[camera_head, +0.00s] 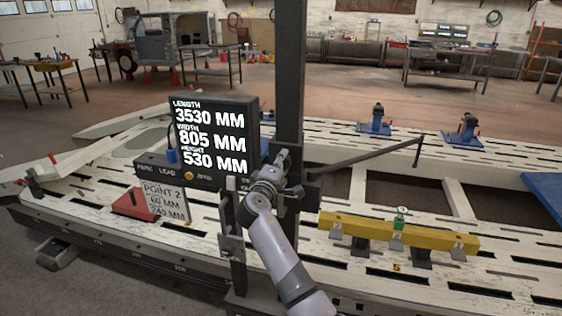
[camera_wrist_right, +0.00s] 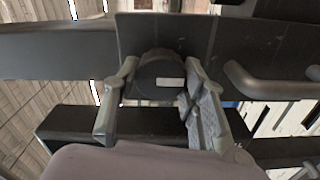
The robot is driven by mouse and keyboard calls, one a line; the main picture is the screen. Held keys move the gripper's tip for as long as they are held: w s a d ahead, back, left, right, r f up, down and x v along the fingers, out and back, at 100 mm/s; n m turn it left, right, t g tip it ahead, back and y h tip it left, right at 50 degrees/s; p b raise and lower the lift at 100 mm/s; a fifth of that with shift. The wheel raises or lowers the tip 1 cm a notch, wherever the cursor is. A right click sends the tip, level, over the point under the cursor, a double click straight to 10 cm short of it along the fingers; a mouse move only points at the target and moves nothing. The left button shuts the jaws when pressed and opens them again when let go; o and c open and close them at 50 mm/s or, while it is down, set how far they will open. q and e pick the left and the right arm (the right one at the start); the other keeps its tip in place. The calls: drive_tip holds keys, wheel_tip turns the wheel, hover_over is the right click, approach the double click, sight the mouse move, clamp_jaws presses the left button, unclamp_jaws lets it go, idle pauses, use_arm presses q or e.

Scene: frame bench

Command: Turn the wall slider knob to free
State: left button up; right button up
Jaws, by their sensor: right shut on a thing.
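The wall slider knob (camera_wrist_right: 160,72) is a dark round knob with a short pale mark, on a dark plate in the right wrist view. My right gripper (camera_wrist_right: 161,66) has one finger on each side of it and is shut on it. In the head view my right gripper (camera_head: 281,160) is at the dark upright post (camera_head: 290,75), just right of the display; it and the post hide the knob there. The pale mark lies about level across the wrist picture. My left gripper is in neither view.
A display box (camera_head: 213,135) with length, width and height readings stands close left of my right gripper. A thin dark arm (camera_head: 372,153) reaches right from the post. A yellow beam (camera_head: 397,232) lies on the white slotted bench (camera_head: 500,275) at right.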

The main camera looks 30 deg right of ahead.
idle(0.5)
drive_tip(key=o, duration=1.2)
drive_tip(key=shift+w+a, duration=0.1)
drive_tip(key=shift+c, duration=0.2)
drive_tip(key=v, duration=1.2)
